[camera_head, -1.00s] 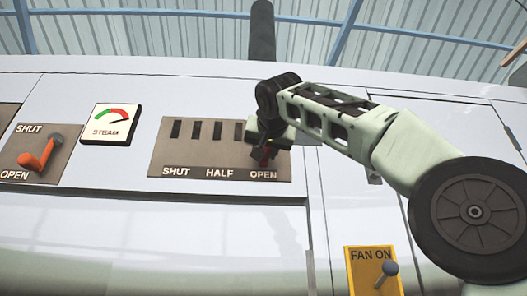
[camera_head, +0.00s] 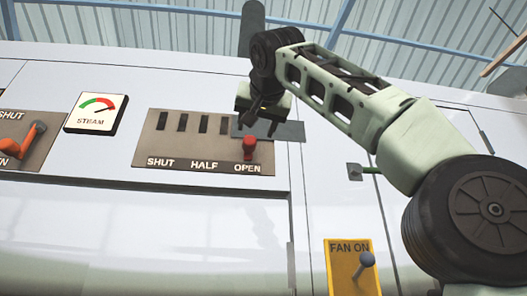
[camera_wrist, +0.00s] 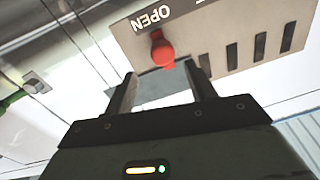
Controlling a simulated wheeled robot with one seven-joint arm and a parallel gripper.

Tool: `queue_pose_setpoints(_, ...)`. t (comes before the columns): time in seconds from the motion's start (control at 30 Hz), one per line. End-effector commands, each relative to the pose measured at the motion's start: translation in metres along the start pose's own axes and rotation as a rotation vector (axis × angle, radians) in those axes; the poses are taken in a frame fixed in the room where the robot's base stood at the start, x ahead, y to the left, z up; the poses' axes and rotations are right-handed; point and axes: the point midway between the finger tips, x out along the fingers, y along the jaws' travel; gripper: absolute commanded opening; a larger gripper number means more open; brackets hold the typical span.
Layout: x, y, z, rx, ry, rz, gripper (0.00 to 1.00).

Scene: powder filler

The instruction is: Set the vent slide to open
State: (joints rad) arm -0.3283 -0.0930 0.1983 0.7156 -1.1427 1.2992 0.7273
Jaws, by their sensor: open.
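The vent slide's plate (camera_head: 150,148) carries the words SHUT, HALF and OPEN below a row of dark slots. The slide's red knob (camera_head: 249,147) stands just above the word OPEN, at the right end of the plate. In the wrist view the red knob (camera_wrist: 162,50) lies beyond my fingertips, with OPEN beside it. My gripper (camera_head: 262,124) is open and empty, just above the knob and apart from it. A grey slide tongue (camera_head: 290,131) sticks out past the plate's right edge.
A steam gauge (camera_head: 97,113) and an orange lever (camera_head: 20,146) on a SHUT/OPEN plate are to the left. A yellow FAN ON plate (camera_head: 341,285) with a grey knobbed lever (camera_head: 365,262) is below right.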

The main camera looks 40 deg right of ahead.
Motion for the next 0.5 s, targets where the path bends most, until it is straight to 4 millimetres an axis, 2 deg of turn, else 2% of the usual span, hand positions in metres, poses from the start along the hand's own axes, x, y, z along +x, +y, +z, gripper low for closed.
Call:
queue_pose_setpoints(0.03,-0.013,0.0,0.001,0.001,0.001,-0.005,0.55)
queue_pose_setpoints(0.2,-0.05,0.0,-0.001,-0.001,0.001,-0.002,0.55)
queue_pose_setpoints(0.33,-0.071,0.0,-0.001,0.0,0.001,0.0,0.55)
queue_pose_setpoints(0.5,-0.086,0.0,-0.001,0.0,0.001,0.002,0.55)
